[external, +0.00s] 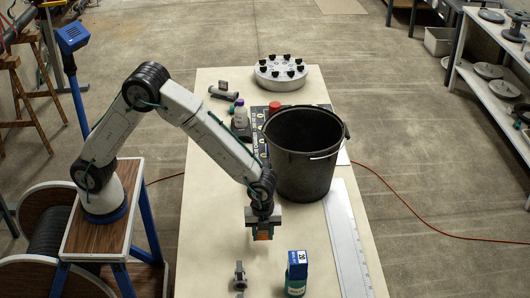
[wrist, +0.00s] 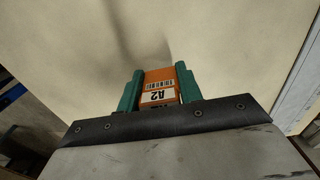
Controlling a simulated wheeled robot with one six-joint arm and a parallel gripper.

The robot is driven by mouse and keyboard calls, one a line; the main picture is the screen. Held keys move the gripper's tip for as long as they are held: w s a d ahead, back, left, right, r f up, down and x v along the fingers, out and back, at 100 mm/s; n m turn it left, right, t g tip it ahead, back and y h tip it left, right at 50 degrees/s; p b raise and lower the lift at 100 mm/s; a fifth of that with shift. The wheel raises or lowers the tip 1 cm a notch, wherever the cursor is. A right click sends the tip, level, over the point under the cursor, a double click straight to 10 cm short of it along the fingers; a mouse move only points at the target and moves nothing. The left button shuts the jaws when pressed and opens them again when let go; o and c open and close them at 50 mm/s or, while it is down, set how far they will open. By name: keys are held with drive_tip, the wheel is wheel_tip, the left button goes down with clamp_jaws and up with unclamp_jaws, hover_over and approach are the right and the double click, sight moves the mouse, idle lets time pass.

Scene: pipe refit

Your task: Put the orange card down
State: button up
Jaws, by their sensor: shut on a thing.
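The orange card (wrist: 158,78) shows in the wrist view between the two green fingers, with a white label reading A2 and a barcode. My gripper (wrist: 160,90) is shut on it. In the external view my gripper (external: 262,234) points down over the table (external: 205,230), with a small part of the orange card (external: 263,235) showing between the fingers. The pale table top fills the wrist view beyond the card. I cannot tell exactly how high the card is above it.
A black bucket (external: 300,165) stands just behind my gripper. A long metal ruler (external: 347,240) lies along the right edge. The table left of my gripper is bare.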

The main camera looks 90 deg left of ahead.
drive_tip(key=shift+w+d+f, duration=0.1)
drive_tip(key=shift+w, duration=0.35)
drive_tip(key=shift+s+f, duration=0.1)
drive_tip(key=shift+f, duration=1.6)
drive_tip(key=shift+f, duration=0.15)
drive_tip(key=o, duration=1)
drive_tip(key=shift+c, duration=0.2)
